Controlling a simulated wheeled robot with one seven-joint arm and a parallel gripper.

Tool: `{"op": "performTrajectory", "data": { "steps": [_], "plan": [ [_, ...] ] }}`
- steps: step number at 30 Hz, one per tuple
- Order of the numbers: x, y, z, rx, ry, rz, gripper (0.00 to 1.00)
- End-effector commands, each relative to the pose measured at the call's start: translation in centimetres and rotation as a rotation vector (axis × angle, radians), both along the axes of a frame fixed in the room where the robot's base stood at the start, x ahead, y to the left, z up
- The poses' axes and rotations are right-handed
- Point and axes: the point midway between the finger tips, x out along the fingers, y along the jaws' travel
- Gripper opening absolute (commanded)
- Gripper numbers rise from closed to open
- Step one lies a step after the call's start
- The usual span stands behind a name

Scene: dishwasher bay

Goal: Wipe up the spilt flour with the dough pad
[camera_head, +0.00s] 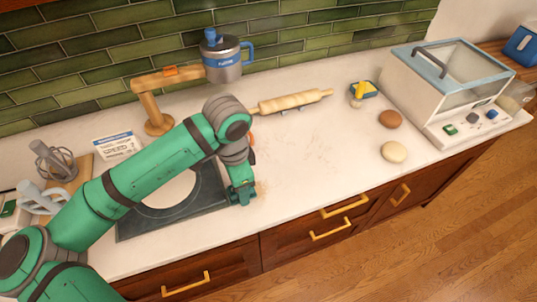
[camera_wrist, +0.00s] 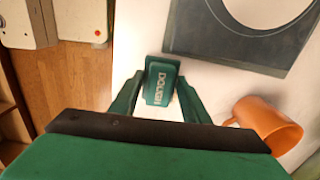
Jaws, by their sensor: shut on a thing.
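My gripper (camera_head: 241,196) is low over the counter (camera_head: 330,180), at the right edge of a dark mat (camera_head: 212,196). In the wrist view my gripper (camera_wrist: 157,92) is shut on the green dough pad (camera_wrist: 160,84), which has pale lettering on it. The pad is mostly hidden in the head view, and I cannot tell whether it touches the counter. Faint tan flour marks (camera_head: 312,150) spread over the counter to the right of my gripper. A small patch shows close beside it.
An orange mug (camera_wrist: 268,120) lies near my gripper, mostly hidden by my arm in the head view. A rolling pin (camera_head: 290,102) lies behind the flour. A brown ball (camera_head: 390,119), a pale ball (camera_head: 394,151) and a glass-lidded machine (camera_head: 440,85) are right. The front middle is clear.

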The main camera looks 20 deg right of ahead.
Motion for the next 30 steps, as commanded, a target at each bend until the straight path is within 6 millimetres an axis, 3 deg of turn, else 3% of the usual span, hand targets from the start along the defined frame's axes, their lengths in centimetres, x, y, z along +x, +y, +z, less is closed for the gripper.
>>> {"op": "performTrajectory", "data": {
  "steps": [13, 30],
  "plan": [
    [0.0, -0.4, 3.8, -0.001, -0.001, -0.008, 0.18],
    [-0.1, -0.3, 4.3, 0.0, 0.0, -0.007, 0.18]
  ]
}}
